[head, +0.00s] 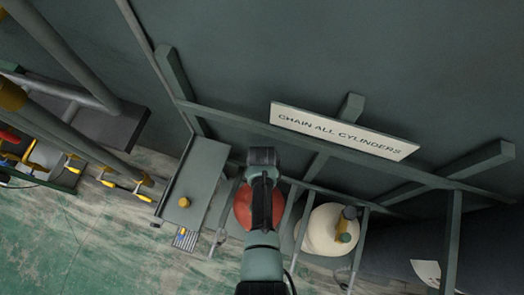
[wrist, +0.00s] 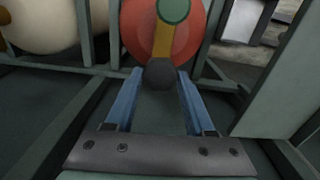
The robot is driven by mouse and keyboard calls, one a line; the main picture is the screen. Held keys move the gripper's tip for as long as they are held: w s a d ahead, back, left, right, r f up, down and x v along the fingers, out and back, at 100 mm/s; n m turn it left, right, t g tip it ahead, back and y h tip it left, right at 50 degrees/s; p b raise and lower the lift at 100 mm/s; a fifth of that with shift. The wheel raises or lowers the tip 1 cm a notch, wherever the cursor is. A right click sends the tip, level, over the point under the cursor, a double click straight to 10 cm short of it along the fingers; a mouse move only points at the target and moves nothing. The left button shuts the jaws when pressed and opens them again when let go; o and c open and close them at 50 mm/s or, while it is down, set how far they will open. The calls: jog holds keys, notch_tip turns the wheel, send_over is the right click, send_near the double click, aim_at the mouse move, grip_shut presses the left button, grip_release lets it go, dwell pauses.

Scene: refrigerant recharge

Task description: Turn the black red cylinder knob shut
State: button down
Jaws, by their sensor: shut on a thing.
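The red cylinder (head: 242,208) stands in the rack, partly hidden under my arm in the head view. In the wrist view its red rounded top (wrist: 192,38) shows with a brass valve stem (wrist: 163,40). The black round knob (wrist: 160,75) sits at the near end of this valve. My gripper (wrist: 158,78) has its two blue fingers on either side of the knob, shut on it at the fingertips. A green round part (wrist: 173,11) sits at the valve's far end. In the head view the knob and fingertips are hidden by my arm.
A cream cylinder (head: 328,232) with a brass valve stands to the right behind rack bars. A sign reading "CHAIN ALL CYLINDERS" (head: 345,131) hangs on the rack rail. A grey box (head: 193,185) with a yellow knob stands left. Pipes with yellow handles (head: 108,177) are further left.

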jog(key=m, duration=0.3)
jog(key=shift+m, duration=0.3)
jog(key=shift+m+p, duration=0.4)
jog(key=shift+m, duration=1.4)
jog(key=shift+c, duration=1.3)
grip_release()
notch_tip(320, 180, up, 13)
jog(key=p, duration=0.3)
